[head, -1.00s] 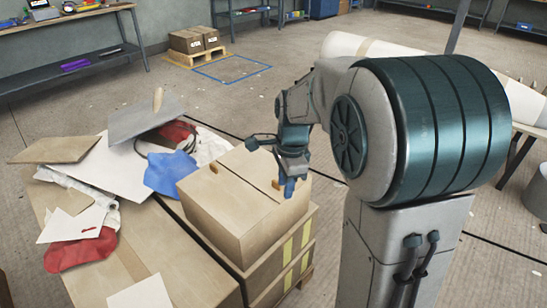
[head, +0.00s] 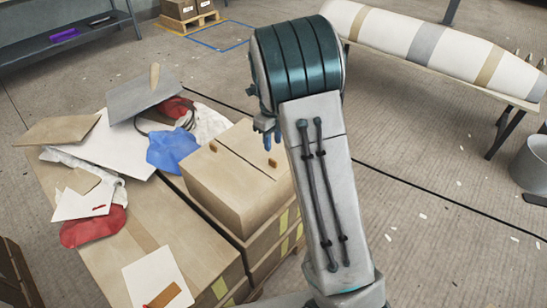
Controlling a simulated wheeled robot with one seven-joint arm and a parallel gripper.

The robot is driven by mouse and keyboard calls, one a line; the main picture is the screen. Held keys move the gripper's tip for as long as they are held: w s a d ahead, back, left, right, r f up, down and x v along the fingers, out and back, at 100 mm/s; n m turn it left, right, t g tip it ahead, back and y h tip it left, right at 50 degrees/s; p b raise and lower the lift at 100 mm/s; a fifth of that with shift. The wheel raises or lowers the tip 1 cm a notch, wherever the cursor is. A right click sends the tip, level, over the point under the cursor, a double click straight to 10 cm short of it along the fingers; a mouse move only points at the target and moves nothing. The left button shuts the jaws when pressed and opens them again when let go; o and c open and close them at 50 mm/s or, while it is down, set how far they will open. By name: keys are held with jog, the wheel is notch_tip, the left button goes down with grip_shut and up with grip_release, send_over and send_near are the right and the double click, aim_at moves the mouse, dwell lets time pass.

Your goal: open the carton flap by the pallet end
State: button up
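The carton (head: 228,195) sits on top of a stack of cardboard boxes. Its top looks closed, with a dark seam between two flaps (head: 222,158) and a small brown tab on each. My gripper (head: 268,137) shows only in part, just beyond the carton's far right corner. My arm hides the rest of it, so its opening cannot be seen. It appears apart from the carton, with nothing visible in it.
Boards, a blue cloth (head: 172,150), red cloths (head: 94,227) and papers lie on the boxes to the left. A long wrapped roll (head: 430,45) lies on a table at right, near a grey bucket (head: 531,162). Floor between is mostly clear.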

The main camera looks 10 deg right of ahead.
aim_at(273, 160)
notch_tip(273, 160, down, 8)
jog(key=shift+r+b, duration=0.1)
jog(key=shift+b, duration=0.2)
jog(key=shift+d, duration=0.1)
grip_shut()
